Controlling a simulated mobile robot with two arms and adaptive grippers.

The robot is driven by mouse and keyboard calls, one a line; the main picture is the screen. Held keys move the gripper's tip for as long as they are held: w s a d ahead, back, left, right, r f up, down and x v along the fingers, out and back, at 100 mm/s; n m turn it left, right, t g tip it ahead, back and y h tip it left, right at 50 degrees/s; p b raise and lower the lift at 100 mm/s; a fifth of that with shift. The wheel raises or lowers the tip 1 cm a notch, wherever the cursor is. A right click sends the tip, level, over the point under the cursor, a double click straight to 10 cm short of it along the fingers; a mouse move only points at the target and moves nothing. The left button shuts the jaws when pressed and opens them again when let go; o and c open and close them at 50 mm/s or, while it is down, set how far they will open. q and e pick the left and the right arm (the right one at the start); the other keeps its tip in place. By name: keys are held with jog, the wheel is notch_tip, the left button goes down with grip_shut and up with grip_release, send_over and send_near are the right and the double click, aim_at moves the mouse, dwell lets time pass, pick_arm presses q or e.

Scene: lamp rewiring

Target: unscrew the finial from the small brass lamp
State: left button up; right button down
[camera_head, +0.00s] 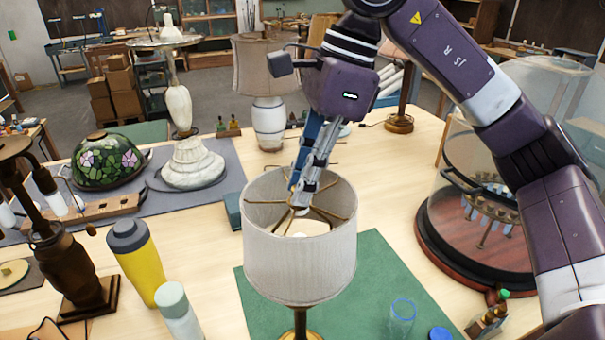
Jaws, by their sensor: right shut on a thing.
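The small brass lamp stands upright on a green mat (385,270), with its brass stem (300,322) showing below a white drum shade (300,265). Brass spokes (332,215) cross the shade's open top and meet near its middle. My right gripper (301,205) reaches down from above to the middle of the spokes, with its fingertips just inside the shade's top rim. It is shut on the finial at the spokes' centre. The finial itself is hidden by the fingertips. My left gripper is not in view.
A yellow bottle (143,265), a white bottle (178,315) and a dark lamp base (68,265) stand at left. A glass dome (480,190) is at right. A clear glass (402,315) sits at front. A stained-glass shade (106,162) and white lamp (190,160) stand behind left.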

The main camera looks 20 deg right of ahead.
jog(key=n+p, duration=0.1)
jog(key=n, duration=0.1)
jog(key=n+g+p, duration=0.1)
jog(key=n, duration=0.2)
jog(key=shift+w+r+g, duration=0.15)
jog(key=shift+r+g, duration=0.05)
jog(key=shift+g, duration=0.1)
jog(key=shift+f, duration=0.1)
jog(key=shift+n, duration=1)
jog(key=shift+w+n+g+h, duration=0.1)
jog(key=shift+n+g+h, duration=0.35)
jog(key=shift+n, duration=0.75)
jog(key=n+g, duration=0.1)
jog(key=n, duration=0.3)
jog(key=shift+a+h, duration=0.15)
jog(key=shift+h, duration=0.2)
